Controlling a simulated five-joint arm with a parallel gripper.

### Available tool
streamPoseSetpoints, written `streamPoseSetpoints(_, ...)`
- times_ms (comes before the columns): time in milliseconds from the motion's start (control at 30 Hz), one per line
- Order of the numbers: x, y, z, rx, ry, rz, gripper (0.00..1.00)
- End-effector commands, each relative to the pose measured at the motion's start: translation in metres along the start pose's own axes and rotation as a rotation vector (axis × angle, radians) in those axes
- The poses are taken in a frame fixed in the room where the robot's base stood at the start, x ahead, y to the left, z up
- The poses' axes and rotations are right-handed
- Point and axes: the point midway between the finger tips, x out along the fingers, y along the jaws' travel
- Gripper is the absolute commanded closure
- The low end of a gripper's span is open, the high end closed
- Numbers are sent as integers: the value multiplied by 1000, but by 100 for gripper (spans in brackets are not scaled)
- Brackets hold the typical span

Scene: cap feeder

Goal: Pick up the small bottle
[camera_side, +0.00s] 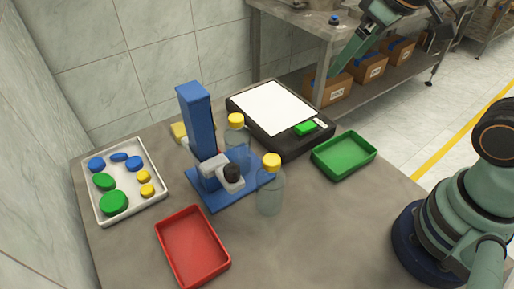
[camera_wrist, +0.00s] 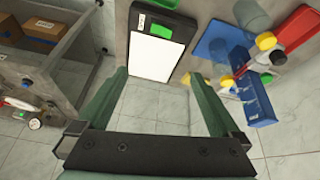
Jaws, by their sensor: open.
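Two clear bottles with yellow caps stand on the table in the side view. The front bottle (camera_side: 270,195) is just right of the blue stand's base; the rear bottle (camera_side: 236,138) is behind it, beside the blue column. I cannot tell which is the small one. In the wrist view the front bottle's yellow cap (camera_wrist: 266,41) and another yellow cap (camera_wrist: 228,83) show at the right. My gripper (camera_wrist: 158,76) is open and empty, its two green fingers wide apart. In the side view it is at the upper right, well away from the bottles, partly cut off.
A blue stand (camera_side: 194,110) rises beside the bottles. A red tray (camera_side: 192,246), a green tray (camera_side: 345,155), a white tray of caps (camera_side: 130,213) and a black scale with a white plate (camera_side: 275,107) surround it. The table's front right is clear.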

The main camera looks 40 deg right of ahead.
Motion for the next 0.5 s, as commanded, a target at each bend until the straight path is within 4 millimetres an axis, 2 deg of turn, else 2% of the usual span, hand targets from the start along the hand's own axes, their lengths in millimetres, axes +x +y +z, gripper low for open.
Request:
streamPoseSetpoints(200, 10, -42, -45, -355, -122, -78, 0)
streamPoseSetpoints(500, 43, -116, -88, -841, -260, -200, 0)
